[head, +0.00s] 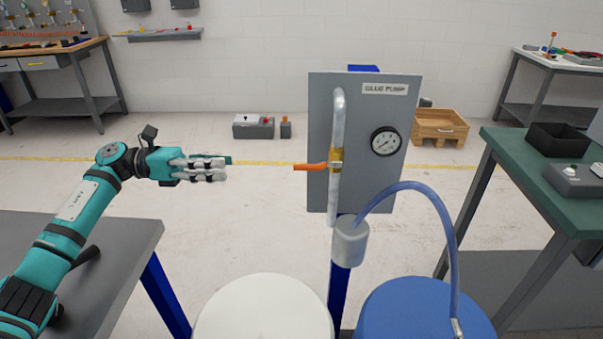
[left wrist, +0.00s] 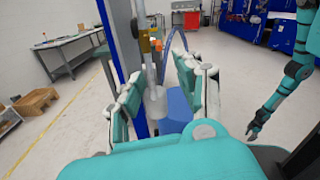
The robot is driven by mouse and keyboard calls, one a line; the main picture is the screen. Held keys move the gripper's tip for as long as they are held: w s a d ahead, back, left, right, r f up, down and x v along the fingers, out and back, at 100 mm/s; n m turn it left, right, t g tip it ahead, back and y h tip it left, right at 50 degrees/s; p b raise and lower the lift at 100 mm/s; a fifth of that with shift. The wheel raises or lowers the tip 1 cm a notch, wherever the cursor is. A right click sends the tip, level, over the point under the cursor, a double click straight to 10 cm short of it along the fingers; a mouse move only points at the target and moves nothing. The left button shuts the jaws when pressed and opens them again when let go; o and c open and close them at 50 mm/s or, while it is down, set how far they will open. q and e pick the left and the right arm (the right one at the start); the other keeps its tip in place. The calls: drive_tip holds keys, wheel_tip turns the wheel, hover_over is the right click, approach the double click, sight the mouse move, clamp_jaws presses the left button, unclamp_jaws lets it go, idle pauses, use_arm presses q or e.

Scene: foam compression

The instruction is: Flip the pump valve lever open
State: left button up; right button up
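The valve lever (head: 308,167) is orange and sticks out level to the left from a brass valve (head: 336,160) on a vertical grey pipe (head: 338,115). The pipe runs down the front of the grey panel labelled GLUE PUMP (head: 365,100). My left gripper (head: 225,167) is left of the lever at about its height, pointing at it with a clear gap. In the left wrist view its fingers (left wrist: 160,75) are apart with nothing between them, and the brass valve (left wrist: 145,44) shows beyond. My right gripper (left wrist: 254,131) is small at the right there; its fingers are unclear.
A pressure gauge (head: 386,141) is on the panel. A clear blue hose (head: 440,215) arcs from a grey cylinder (head: 349,242) to the blue drum (head: 420,310). A white drum (head: 262,310) stands left of it. A grey table (head: 110,235) is under my left arm; a green-topped table (head: 530,165) is right.

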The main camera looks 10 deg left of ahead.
use_arm(q)
drive_tip(key=p, duration=0.5)
approach(305, 167)
drive_tip(key=d, duration=0.3)
drive_tip(key=w+d, duration=0.1)
drive_tip(key=d, duration=0.1)
drive_tip(key=w+d, duration=0.1)
drive_tip(key=d, duration=0.2)
drive_tip(key=shift+w+d+f, duration=0.1)
drive_tip(key=shift+d+f, duration=0.1)
drive_tip(key=shift+d, duration=0.15)
drive_tip(key=shift+w+d+f, duration=0.1)
drive_tip(key=shift+d, duration=0.4)
use_arm(e)
drive_tip(key=r, duration=0.5)
drive_tip(key=shift+w, duration=0.3)
use_arm(q)
clamp_jaws()
use_arm(e)
drive_tip(key=shift+a+f, duration=0.1)
drive_tip(key=shift+a, duration=0.05)
